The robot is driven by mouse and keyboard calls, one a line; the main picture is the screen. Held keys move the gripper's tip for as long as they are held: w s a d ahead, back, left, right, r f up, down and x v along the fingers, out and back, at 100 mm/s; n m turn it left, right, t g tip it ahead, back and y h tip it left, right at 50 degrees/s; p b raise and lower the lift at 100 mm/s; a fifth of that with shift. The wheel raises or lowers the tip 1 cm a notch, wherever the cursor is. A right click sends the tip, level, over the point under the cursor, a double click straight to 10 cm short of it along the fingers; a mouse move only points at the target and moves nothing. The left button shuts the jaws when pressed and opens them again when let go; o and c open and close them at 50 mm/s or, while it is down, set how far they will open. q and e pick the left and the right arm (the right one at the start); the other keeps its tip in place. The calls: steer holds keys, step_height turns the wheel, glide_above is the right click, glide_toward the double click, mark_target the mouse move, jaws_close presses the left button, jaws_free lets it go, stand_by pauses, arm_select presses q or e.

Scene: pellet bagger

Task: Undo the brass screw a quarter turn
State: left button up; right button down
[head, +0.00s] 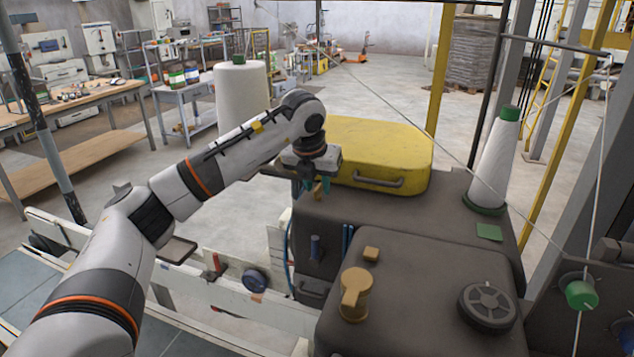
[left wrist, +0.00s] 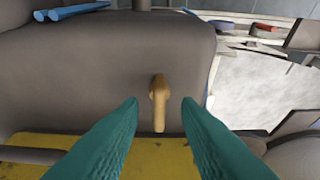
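The brass screw (left wrist: 158,100) shows in the left wrist view as a small brass-coloured piece with a narrow tab, on the dark grey machine housing. In the head view a small part of it (head: 318,192) shows below my left gripper, mostly hidden. My left gripper (head: 318,184) is over the left edge of the housing, by the yellow cover. In the left wrist view its two green fingers (left wrist: 160,106) are apart, with the screw in line between them. I cannot tell how far the tips are from it. My right gripper is not in view.
A yellow cover (head: 380,150) with a handle lies behind the screw. A larger brass-coloured knob (head: 354,295), a small brass-coloured block (head: 371,254) and a dark handwheel (head: 487,305) are on the nearer housing. A white thread cone (head: 495,160) stands at the right.

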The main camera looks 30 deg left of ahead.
arm_select(q)
steer(key=b+v, duration=0.3)
steer(key=v, duration=0.9)
